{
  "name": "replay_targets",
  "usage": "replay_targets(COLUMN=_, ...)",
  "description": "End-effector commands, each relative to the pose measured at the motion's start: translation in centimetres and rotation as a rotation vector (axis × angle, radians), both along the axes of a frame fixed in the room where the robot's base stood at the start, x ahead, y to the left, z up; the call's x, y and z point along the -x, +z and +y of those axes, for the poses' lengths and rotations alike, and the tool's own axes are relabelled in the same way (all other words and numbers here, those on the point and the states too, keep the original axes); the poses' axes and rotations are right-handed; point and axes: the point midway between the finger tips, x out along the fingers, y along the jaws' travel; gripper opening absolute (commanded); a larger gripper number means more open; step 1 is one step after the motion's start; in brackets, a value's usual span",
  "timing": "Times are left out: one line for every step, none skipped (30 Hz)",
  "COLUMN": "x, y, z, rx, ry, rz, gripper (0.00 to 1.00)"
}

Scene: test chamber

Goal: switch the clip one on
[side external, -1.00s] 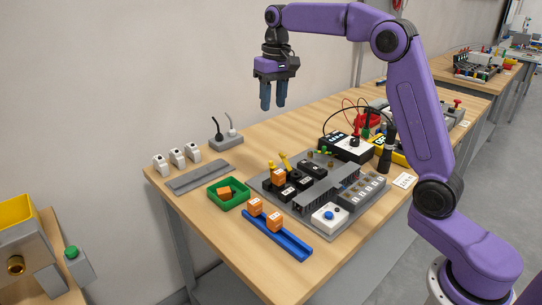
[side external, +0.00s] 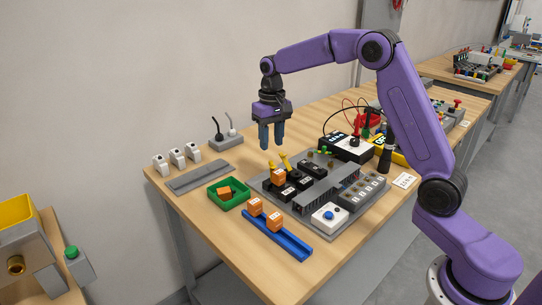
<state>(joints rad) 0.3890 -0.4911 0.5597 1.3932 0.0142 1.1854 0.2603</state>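My gripper (side external: 271,143) hangs above the far side of the grey board (side external: 345,213), fingers pointing down. The fingers look apart with nothing between them. The board carries black blocks (side external: 312,168), yellow levers (side external: 285,161), an orange block (side external: 278,176) and a white box with a blue button (side external: 329,217). Three white switch-like modules (side external: 177,157) stand at the table's left, behind a grey rail (side external: 204,177). A grey box with two toggle levers (side external: 226,141) stands near the wall. I cannot tell which of these is the clip one, or its state.
A green tray (side external: 228,202) holds an orange block. A blue rail (side external: 290,243) with orange blocks lies at the front edge. A meter with cables (side external: 347,147) stands behind the board.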

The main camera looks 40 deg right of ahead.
Motion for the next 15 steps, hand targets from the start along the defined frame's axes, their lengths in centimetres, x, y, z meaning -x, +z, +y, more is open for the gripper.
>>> replay_targets(x=0.1, y=-1.0, z=0.0, rx=0.000, ry=0.000, rz=0.005, gripper=0.40)
replay_targets(x=0.0, y=-1.5, z=0.0, rx=0.000, ry=0.000, rz=0.004, gripper=0.40)
replay_targets(x=0.0, y=-2.2, z=0.0, rx=0.000, ry=0.001, rz=0.004, gripper=0.40)
replay_targets(x=0.1, y=-2.7, z=0.0, rx=0.000, ry=0.001, rz=0.004, gripper=0.40)
replay_targets(x=0.1, y=-3.1, z=0.0, rx=0.000, ry=0.000, rz=0.004, gripper=0.40)
replay_targets(x=0.0, y=-3.6, z=0.0, rx=0.000, ry=0.000, rz=0.003, gripper=0.40)
replay_targets(x=0.0, y=-4.0, z=0.0, rx=0.001, ry=0.001, rz=0.003, gripper=0.40)
replay_targets(x=0.0, y=-4.3, z=0.1, rx=0.000, ry=0.001, rz=0.002, gripper=0.40)
replay_targets(x=0.0, y=-4.7, z=0.1, rx=0.000, ry=0.001, rz=0.002, gripper=0.40)
replay_targets(x=0.0, y=-4.9, z=0.1, rx=0.000, ry=0.001, rz=0.002, gripper=0.40)
replay_targets(x=0.0, y=-5.1, z=0.1, rx=0.000, ry=0.001, rz=0.002, gripper=0.40)
replay_targets(x=0.0, y=-5.3, z=0.1, rx=0.000, ry=0.001, rz=0.001, gripper=0.40)
replay_targets(x=0.0, y=-5.4, z=0.1, rx=0.000, ry=0.001, rz=0.000, gripper=0.40)
replay_targets(x=0.0, y=-5.5, z=0.1, rx=0.000, ry=0.001, rz=0.000, gripper=0.40)
replay_targets(x=0.0, y=-5.6, z=0.1, rx=0.000, ry=0.000, rz=0.000, gripper=0.40)
